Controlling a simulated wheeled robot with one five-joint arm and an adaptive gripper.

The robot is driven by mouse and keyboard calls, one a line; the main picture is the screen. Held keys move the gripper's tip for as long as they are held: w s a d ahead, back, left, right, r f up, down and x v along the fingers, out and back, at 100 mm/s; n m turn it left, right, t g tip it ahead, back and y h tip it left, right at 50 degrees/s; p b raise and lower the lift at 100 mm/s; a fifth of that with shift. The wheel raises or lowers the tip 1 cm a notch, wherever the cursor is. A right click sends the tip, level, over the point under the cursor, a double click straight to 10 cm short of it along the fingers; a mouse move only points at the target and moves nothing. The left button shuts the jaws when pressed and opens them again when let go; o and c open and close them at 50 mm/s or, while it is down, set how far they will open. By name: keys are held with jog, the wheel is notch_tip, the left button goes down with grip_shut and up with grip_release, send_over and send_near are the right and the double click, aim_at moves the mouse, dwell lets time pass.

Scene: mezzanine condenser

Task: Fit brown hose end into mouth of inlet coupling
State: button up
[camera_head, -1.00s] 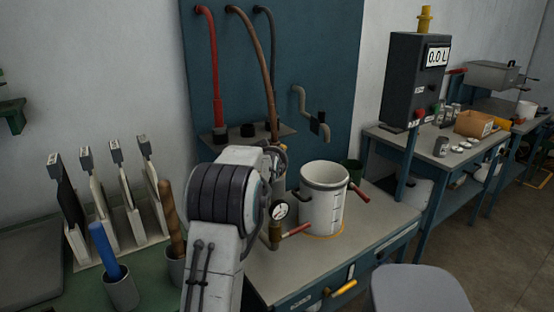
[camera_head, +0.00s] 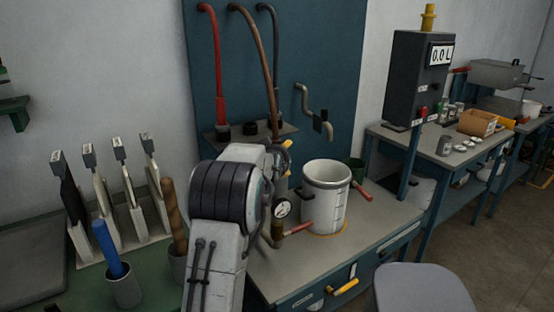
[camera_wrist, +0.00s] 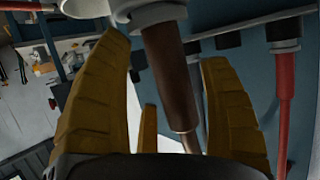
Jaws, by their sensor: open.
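The brown hose (camera_head: 264,62) hangs from the blue panel and runs down behind my arm. The fingers are open, with gaps at both sides of the hose. At the top of the wrist view the hose end meets a pale grey ring (camera_wrist: 158,14), which looks like the inlet coupling; I cannot tell how deep it sits. In the head view my arm hides this joint, and only a bit of yellow finger shows.
A red hose (camera_head: 216,70) and a dark hose (camera_head: 274,50) hang beside the brown one, above a shelf with black collars (camera_head: 249,128). A pressure gauge (camera_head: 282,209) and a white pot (camera_head: 325,200) stand close to my gripper. Handled tools stand at left.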

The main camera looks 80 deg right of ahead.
jog(key=v, duration=1.1)
jog(key=shift+a, duration=0.35)
jog(key=a+f+y, duration=1)
jog(key=a+f, duration=0.6)
jog(key=a, duration=0.3)
jog(key=w+a+r+n+t+y+p, duration=0.1)
jog(key=w+a+n, duration=0.5)
jog(key=a, duration=0.6)
jog(key=w+a+r+n+t+y+p, duration=0.1)
jog(key=w+a+r+n+p, duration=0.2)
jog(key=a, duration=1)
jog(key=w+a+r+n+t+y+p, duration=0.1)
jog(key=w+a+r+n+p, duration=0.1)
jog(key=w+a+r+n, duration=0.5)
jog(key=w+a+n, duration=0.2)
jog(key=w+a, duration=0.1)
jog(key=a, duration=0.2)
jog(key=shift+t, duration=0.4)
